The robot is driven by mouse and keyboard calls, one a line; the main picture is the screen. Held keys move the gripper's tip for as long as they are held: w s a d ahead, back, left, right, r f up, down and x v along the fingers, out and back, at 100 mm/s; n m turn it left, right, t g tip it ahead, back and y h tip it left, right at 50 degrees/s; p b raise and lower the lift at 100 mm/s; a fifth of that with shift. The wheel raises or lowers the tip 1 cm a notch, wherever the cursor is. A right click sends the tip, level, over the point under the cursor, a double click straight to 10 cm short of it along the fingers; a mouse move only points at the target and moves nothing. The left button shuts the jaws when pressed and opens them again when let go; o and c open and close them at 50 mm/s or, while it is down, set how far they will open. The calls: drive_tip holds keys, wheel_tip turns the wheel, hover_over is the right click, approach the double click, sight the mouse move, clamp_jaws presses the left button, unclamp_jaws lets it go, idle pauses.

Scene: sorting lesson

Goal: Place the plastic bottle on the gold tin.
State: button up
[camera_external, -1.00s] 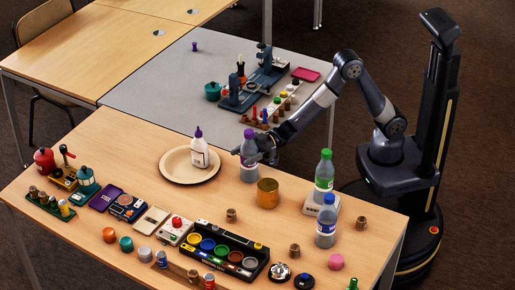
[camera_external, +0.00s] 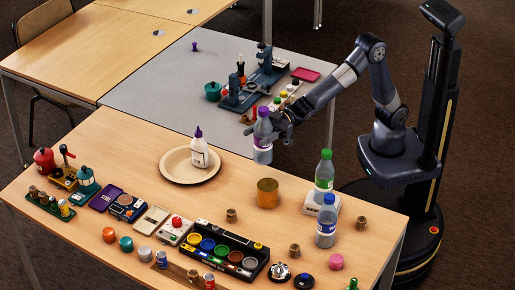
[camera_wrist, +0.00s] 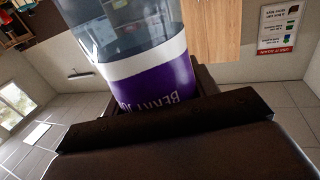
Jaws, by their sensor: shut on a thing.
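The plastic bottle (camera_external: 262,152), clear with a purple cap and purple label, is held nearly upright in the air. My gripper (camera_external: 268,130) is shut on it around its upper part. The bottle's clear body and purple-and-white label fill much of the wrist view (camera_wrist: 150,75). The gold tin (camera_external: 267,194) stands on the wooden table just below the bottle in the external view. The bottle looks apart from the tin, with a gap between its base and the tin's top.
A round plate (camera_external: 187,176) with a white purple-tipped bottle (camera_external: 200,150) stands left of the tin. A green-capped bottle (camera_external: 324,175) on a white scale and a blue-capped bottle (camera_external: 326,222) stand to the right. A small brown piece (camera_external: 231,215) lies in front.

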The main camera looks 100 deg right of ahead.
sight(267, 158)
drive_tip(key=shift+s+a+r, duration=0.2)
drive_tip(key=shift+a+r, duration=0.1)
drive_tip(key=shift+a, duration=0.2)
drive_tip(key=shift+s+a+r, duration=0.15)
drive_tip(key=shift+a+r, duration=0.1)
drive_tip(key=shift+a, duration=0.25)
drive_tip(key=f, duration=0.3)
drive_tip(key=f+b, duration=0.1)
drive_tip(key=f, duration=0.5)
drive_tip(key=shift+s+a+f+b, duration=0.15)
drive_tip(key=shift+a+f+b, duration=0.15)
drive_tip(key=shift+a+f, duration=0.05)
drive_tip(key=shift+f+b, duration=0.2)
drive_tip(key=shift+b, duration=0.1)
drive_tip(key=o, duration=1)
drive_tip(key=shift+c, duration=0.2)
drive_tip(key=shift+r, duration=0.2)
drive_tip(key=v, duration=1.2)
